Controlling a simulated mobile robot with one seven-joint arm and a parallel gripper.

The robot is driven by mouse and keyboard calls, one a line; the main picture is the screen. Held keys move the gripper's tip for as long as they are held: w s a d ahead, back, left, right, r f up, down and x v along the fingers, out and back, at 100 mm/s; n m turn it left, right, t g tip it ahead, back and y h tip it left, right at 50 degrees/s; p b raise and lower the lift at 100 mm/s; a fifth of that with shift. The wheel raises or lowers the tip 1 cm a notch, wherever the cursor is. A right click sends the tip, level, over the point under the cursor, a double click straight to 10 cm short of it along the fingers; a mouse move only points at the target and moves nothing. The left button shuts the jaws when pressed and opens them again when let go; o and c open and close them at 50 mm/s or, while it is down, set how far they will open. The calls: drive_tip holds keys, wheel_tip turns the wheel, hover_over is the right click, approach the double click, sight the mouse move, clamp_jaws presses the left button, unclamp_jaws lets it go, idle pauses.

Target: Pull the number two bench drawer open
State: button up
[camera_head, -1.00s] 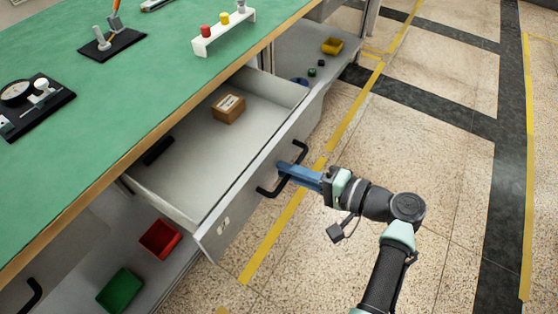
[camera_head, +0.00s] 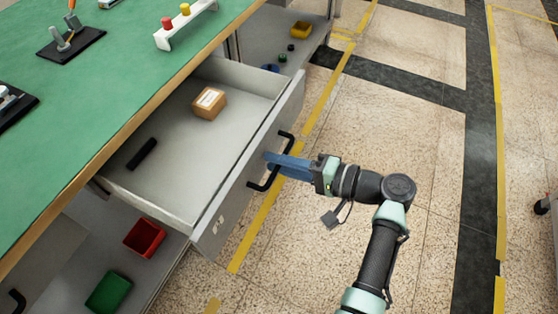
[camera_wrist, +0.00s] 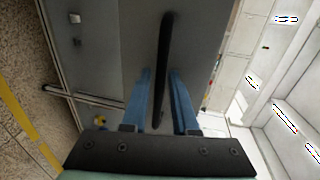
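The bench drawer (camera_head: 232,205) stands well out from under the green-topped bench, its inside in plain view. A small pale label (camera_head: 219,224) is on its front; I cannot read it. The black bar handle (camera_head: 289,142) is on the drawer front and also shows in the wrist view (camera_wrist: 166,45). My gripper (camera_head: 268,163) is at the middle of the handle. Its two blue fingers (camera_wrist: 161,75) are apart, one on each side of the bar, with gaps visible in the wrist view. Inside the drawer are a cardboard box (camera_head: 209,103) and a black bar-shaped object (camera_head: 142,153).
The green bench top (camera_head: 110,85) holds a white rack (camera_head: 187,26) and black-based fixtures. A red bin (camera_head: 145,238) and a green bin (camera_head: 108,291) sit on the shelf below. A yellow bin (camera_head: 301,29) is farther back.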

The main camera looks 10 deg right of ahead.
drive_tip(key=shift+d, duration=0.1)
drive_tip(key=p+v, duration=0.1)
drive_tip(key=v, duration=1.2)
drive_tip(key=shift+p, duration=0.3)
drive_tip(key=shift+w, duration=0.15)
